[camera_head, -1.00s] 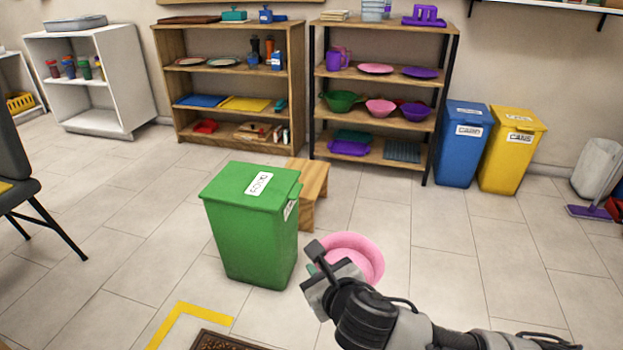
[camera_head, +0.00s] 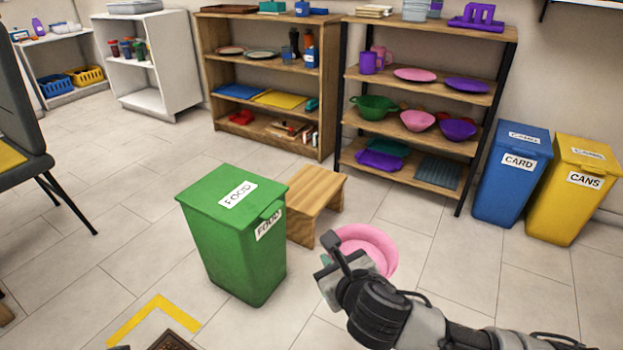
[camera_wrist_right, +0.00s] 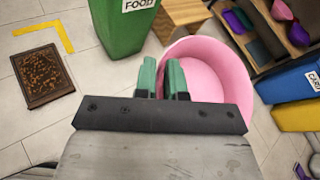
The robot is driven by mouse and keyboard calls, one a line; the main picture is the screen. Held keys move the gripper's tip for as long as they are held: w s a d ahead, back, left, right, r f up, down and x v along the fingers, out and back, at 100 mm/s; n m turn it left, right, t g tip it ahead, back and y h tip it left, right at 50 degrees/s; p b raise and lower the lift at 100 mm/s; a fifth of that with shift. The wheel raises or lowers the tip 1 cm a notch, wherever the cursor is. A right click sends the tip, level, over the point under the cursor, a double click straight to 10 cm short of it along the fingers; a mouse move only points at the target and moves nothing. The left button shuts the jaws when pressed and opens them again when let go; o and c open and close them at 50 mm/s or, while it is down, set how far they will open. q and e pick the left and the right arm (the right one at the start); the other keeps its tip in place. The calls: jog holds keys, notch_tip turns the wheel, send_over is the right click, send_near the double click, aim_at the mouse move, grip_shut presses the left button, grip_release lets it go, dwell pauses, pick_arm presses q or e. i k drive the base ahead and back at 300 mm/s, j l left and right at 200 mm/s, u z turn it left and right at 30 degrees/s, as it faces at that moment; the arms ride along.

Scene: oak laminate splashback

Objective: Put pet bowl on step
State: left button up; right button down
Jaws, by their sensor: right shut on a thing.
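The pink pet bowl (camera_head: 372,245) is held in my right gripper (camera_head: 330,270), which is shut on its rim. The bowl also shows in the right wrist view (camera_wrist_right: 215,75), with the green fingertips (camera_wrist_right: 162,82) at its left side. It looks held up off the floor, its open side facing up. The wooden step (camera_head: 318,192) stands on the floor behind the bowl and to its left, partly hidden by the green food bin. Its visible top is bare. In the right wrist view the step (camera_wrist_right: 183,14) is at the top edge.
The green food bin (camera_head: 232,240) stands directly left of the step. A black-framed shelf (camera_head: 408,175) is behind the step. Blue card (camera_head: 510,180) and yellow cans (camera_head: 570,195) bins stand to the right. A brown mat (camera_wrist_right: 43,75) lies on the floor. Floor around the bowl is clear.

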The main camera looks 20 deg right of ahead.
aim_at(310, 186)
jog(key=i+l+u, duration=0.1)
jog(key=l, duration=0.25)
jog(key=i+l, duration=0.25)
jog(key=i+l+u, duration=0.15)
jog(key=l, duration=0.25)
jog(key=i+l+u, duration=0.1)
jog(key=l, duration=0.3)
jog(key=i+l, duration=0.25)
jog(key=i+l+u, duration=0.15)
jog(key=l, duration=0.35)
